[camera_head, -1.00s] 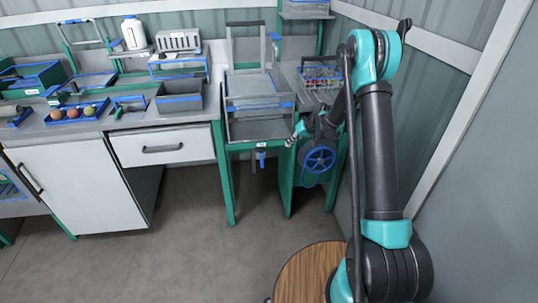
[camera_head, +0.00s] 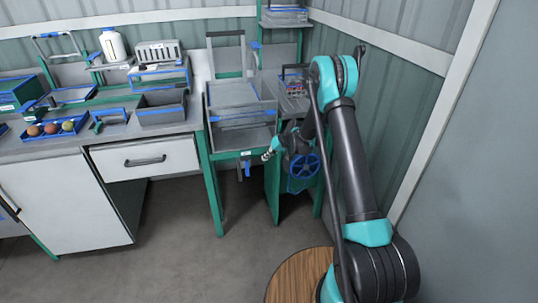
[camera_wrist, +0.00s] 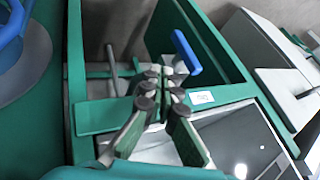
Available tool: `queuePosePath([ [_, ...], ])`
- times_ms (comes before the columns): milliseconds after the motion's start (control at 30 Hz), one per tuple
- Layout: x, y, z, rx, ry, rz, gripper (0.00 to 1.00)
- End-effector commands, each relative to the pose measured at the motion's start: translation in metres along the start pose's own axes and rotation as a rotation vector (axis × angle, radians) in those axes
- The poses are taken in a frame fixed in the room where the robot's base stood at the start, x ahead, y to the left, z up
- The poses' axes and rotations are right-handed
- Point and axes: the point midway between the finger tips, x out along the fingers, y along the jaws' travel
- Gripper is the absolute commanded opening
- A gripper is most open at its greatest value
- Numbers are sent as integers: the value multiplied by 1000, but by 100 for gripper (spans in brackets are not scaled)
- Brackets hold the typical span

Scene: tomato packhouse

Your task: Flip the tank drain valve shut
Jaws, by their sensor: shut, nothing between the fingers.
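The drain valve's blue lever (camera_head: 246,169) hangs straight down below the front edge of the grey tank (camera_head: 241,140), under a small white label. In the wrist view the blue lever (camera_wrist: 187,52) lies just beyond my fingertips, beside a green frame bar. My gripper (camera_head: 267,155) is shut and empty, just right of the lever and slightly higher in the head view. In the wrist view my gripper (camera_wrist: 163,88) points towards the lever, apparently without touching it. The valve body is partly hidden behind my fingers.
A blue handwheel (camera_head: 306,172) is right of the tank, close to my wrist; it also shows in the wrist view (camera_wrist: 12,35). Green legs (camera_head: 212,187) flank the space below the tank. A white drawer cabinet (camera_head: 146,160) stands left. The floor in front is clear.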

Motion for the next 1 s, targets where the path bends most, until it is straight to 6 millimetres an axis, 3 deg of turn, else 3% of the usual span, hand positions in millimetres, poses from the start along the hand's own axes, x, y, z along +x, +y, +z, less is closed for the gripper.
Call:
queuePosePath([
  [233,48,0,0,-1,0,-1,0],
  [533,62,-32,0,0,0,0,0],
  [1000,64,-36,0,0,0,1,0],
])
